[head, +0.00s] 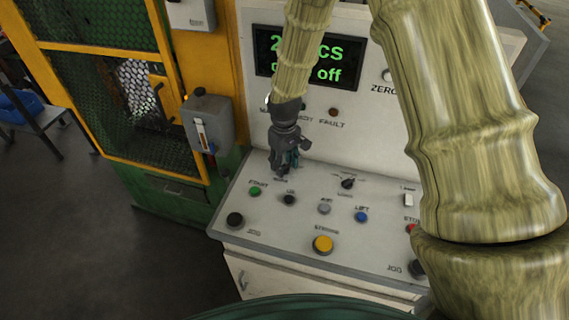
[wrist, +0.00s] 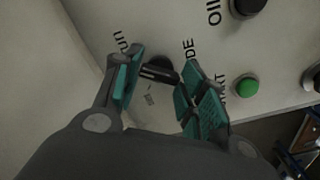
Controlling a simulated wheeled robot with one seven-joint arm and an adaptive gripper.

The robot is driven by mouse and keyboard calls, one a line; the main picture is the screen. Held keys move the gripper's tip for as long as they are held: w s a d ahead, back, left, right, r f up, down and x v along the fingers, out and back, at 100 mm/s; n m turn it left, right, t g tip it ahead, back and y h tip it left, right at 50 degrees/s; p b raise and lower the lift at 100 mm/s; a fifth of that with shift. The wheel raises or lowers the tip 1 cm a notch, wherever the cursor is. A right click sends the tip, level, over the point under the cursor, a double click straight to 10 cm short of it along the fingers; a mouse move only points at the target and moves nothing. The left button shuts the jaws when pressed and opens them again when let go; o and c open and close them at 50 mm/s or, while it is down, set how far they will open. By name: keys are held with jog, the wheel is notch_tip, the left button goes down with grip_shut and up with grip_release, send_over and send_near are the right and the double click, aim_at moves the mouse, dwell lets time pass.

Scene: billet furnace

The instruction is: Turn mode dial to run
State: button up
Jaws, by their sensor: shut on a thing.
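The mode dial (wrist: 159,72) is a black knob with a raised bar on the sloped white console. In the wrist view, it sits between the two teal-padded fingers of my gripper (wrist: 164,70), which is shut on it. Lettering ending in "un" shows by the left finger, and "DE" shows right of the dial. The bar lies tilted across the gap between the fingers. In the head view, my gripper (head: 288,163) points down at the console's back left, and hides the dial. The display (head: 335,65) shows green text, partly covered by my arm, with "off" on its lower line.
Close by on the console are a green button (head: 255,191), a black button (head: 289,199) and a grey button (head: 324,208). Another black selector (head: 348,183), a blue button (head: 361,216) and a yellow button (head: 323,244) lie further right and front. A grey switch box (head: 208,125) stands left.

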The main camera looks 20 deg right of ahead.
aim_at(284, 165)
jog(key=shift+f+m, duration=0.1)
jog(key=shift+m, duration=0.9)
jog(key=o, duration=1)
jog(key=shift+w, duration=0.1)
notch_tip(284, 165, up, 12)
